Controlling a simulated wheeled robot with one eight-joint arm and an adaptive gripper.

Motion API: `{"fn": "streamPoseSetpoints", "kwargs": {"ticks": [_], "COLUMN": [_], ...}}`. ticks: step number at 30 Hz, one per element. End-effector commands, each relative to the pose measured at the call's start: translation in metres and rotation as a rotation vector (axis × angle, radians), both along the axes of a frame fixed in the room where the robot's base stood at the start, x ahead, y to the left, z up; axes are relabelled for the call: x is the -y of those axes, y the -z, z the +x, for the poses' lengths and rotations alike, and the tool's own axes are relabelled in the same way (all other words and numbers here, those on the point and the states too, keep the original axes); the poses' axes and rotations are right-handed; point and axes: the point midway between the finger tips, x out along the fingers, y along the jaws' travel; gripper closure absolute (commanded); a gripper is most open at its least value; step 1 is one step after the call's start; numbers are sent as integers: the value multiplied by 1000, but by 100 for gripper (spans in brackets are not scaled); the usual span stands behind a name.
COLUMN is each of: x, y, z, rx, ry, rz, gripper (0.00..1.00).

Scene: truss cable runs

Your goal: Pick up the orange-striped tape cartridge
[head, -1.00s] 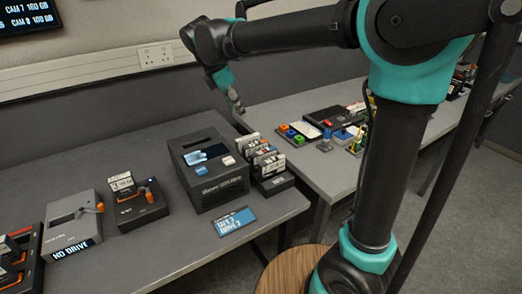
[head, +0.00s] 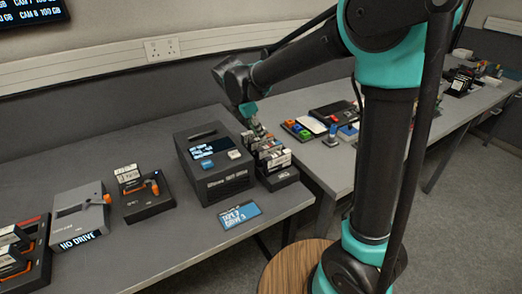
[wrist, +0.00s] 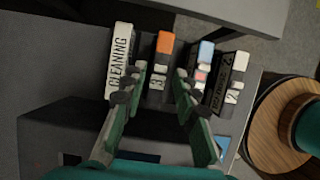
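The orange-striped tape cartridge (wrist: 164,44) stands in the rack in the wrist view, with an orange end and a white "3" label. A white cartridge marked CLEANING (wrist: 120,62) is to its left, and a blue-striped one (wrist: 206,52) to its right. Farther right is a cartridge marked "2" (wrist: 239,62). My gripper (wrist: 161,78) is open, with one finger on each side of the orange-striped cartridge. I cannot tell whether the fingers touch it. In the head view my gripper (head: 254,124) is right above the rack (head: 281,178), hiding part of the cartridges.
A dark tape drive box (head: 215,160) with a lit screen stands just left of the rack. A blue label card (head: 240,215) lies in front of it. A grey "NO DRIVE" unit (head: 82,220) and a black dock (head: 146,200) stand farther left. Another bench lies behind right.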

Motion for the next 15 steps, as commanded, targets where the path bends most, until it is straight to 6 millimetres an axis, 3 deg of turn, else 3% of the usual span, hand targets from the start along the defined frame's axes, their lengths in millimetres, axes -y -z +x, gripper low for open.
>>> {"fn": "streamPoseSetpoints", "kwargs": {"ticks": [6, 15], "x": [9, 11], "y": [29, 35], "z": [6, 7], "rx": [0, 0], "ry": [1, 0], "rz": [0, 0], "gripper": [71, 71]}}
